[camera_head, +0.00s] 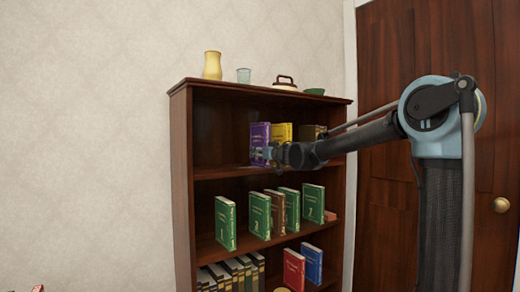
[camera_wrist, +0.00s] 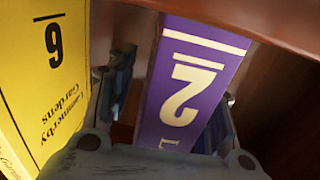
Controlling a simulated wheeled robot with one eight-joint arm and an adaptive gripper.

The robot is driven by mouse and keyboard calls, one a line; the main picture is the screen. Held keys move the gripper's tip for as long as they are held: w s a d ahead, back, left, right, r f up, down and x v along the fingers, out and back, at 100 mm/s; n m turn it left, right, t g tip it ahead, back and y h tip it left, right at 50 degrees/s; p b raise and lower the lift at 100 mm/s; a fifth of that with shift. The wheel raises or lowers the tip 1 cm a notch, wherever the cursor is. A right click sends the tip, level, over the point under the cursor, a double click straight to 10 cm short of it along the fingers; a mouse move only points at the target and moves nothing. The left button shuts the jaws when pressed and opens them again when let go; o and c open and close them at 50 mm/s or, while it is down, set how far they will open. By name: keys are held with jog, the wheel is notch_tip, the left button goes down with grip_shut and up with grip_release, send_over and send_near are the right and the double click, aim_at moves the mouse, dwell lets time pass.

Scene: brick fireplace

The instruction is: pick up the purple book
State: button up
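The purple book (camera_head: 260,132) stands upright at the left of the upper shelf, beside a yellow book (camera_head: 283,130). My gripper (camera_head: 268,153) is in front of its lower part and hides some of it. In the wrist view the purple book's spine (camera_wrist: 193,80), marked 2, lies between my two fingers (camera_wrist: 172,105). One finger is in the space between the purple and yellow books, with a narrow gap to the purple one. The other finger is at the far side, partly hidden by the book. The yellow book (camera_wrist: 45,70), marked 6, is close on the left.
The wooden bookcase (camera_head: 180,170) has a brown book (camera_head: 312,132) right of the yellow one. Green books (camera_head: 226,222) and others fill lower shelves. A yellow vase (camera_head: 212,65) and dishes stand on top. A shelf board (camera_wrist: 250,22) is close in the wrist view.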

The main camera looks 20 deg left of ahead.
grip_shut()
